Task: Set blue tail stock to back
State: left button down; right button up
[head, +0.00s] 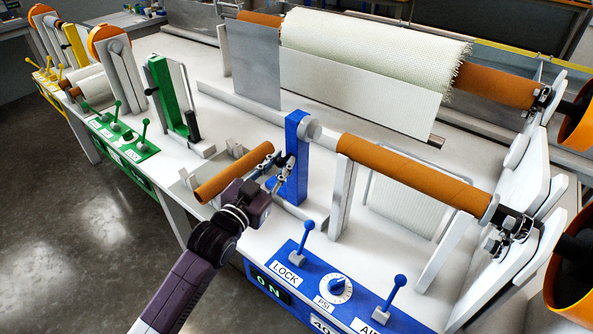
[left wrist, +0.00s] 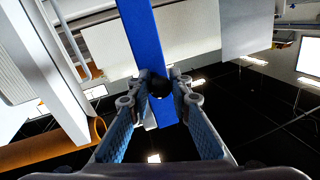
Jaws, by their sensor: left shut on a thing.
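The blue tail stock (head: 298,180) stands upright on the white bench. My left gripper (head: 280,168) is at the near left face of the tail stock. In the left wrist view the blue post (left wrist: 140,35) runs down between the fingers, and my left gripper (left wrist: 158,95) is shut on a dark round knob (left wrist: 158,84) on it. The fingers partly hide the knob. My right gripper is not in view.
A loose orange-brown tube (head: 234,172) lies left of the gripper. A blue control panel (head: 325,285) with levers is at the front. A green tail stock (head: 170,95) stands farther left. A fabric roll (head: 375,45) hangs behind.

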pick_arm(q)
jog(key=shift+w+a+r, duration=0.1)
jog(key=shift+w+a, duration=0.05)
jog(key=shift+a, duration=0.15)
jog(key=c, duration=1.7)
grip_release()
jog(key=shift+w+a, duration=0.15)
jog(key=shift+c, duration=0.2)
jog(key=shift+s, duration=0.25)
jog(key=v, duration=1.1)
jog(key=shift+s, duration=0.25)
jog(key=shift+a, duration=0.15)
